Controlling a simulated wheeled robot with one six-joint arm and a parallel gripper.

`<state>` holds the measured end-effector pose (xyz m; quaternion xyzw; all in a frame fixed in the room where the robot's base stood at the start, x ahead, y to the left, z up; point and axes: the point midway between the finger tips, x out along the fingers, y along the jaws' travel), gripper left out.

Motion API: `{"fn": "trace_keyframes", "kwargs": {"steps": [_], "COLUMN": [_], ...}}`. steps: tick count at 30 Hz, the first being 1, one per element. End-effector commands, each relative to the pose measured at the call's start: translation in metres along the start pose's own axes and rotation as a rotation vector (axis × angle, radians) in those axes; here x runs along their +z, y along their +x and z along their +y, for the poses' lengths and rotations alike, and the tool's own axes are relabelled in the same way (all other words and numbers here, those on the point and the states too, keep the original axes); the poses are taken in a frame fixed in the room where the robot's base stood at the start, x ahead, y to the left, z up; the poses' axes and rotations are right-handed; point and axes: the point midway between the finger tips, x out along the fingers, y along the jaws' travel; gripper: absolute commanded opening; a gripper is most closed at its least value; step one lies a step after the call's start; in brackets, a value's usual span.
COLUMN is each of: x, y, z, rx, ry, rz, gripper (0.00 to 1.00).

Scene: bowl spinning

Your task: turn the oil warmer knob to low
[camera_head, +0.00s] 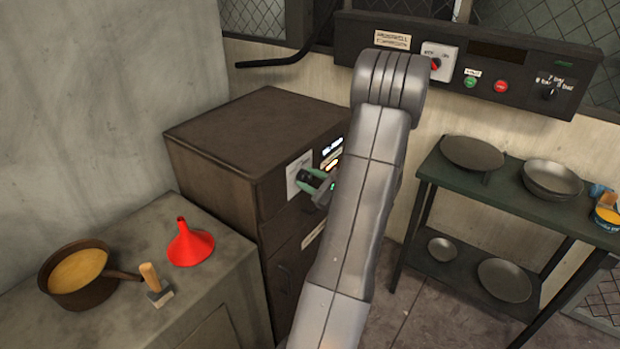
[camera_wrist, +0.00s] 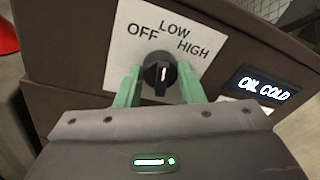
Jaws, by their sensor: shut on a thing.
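The oil warmer (camera_head: 225,160) is a dark brown cabinet with a white label plate on its front. In the wrist view the plate (camera_wrist: 122,55) reads OFF, LOW and HIGH around a round black knob (camera_wrist: 159,72). The knob's white mark points roughly up in the picture, toward the gap between OFF and LOW; its exact setting is hard to tell. My gripper (camera_wrist: 160,88) has green fingers on both sides of the knob and is shut on it. In the head view my gripper (camera_head: 316,182) is at the cabinet front, partly covering the plate.
A lit display (camera_wrist: 264,87) beside the plate reads OIL COLD. A counter at left holds a pot (camera_head: 77,275), a red funnel (camera_head: 189,246) and a wooden-handled tool (camera_head: 155,285). A rack (camera_head: 530,208) with pans stands at right, under a control panel (camera_head: 540,65).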

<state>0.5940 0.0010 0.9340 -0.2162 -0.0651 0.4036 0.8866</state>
Motion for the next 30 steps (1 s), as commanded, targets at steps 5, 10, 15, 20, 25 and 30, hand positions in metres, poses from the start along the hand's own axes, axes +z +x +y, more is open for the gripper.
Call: {"fn": "trace_keyframes", "kwargs": {"steps": [5, 10, 15, 20, 25, 30], "x": [0.0009, 0.0007, 0.0002, -0.0002, -0.0004, -0.0004], "y": [-0.0003, -0.0002, -0.0002, -0.0002, -0.0002, -0.0003], "z": [-0.0007, -0.001, -0.0008, -0.0006, -0.0005, -0.0004], "rx": [0.012, 0.019, 0.023, 0.025, 0.025, 0.025], "ry": [0.115, 0.194, 0.238, 0.254, 0.255, 0.255], "rz": [0.01, 0.014, 0.017, 0.018, 0.018, 0.018], "gripper": [0.12, 0.12, 0.12, 0.12, 0.12, 0.12]}}
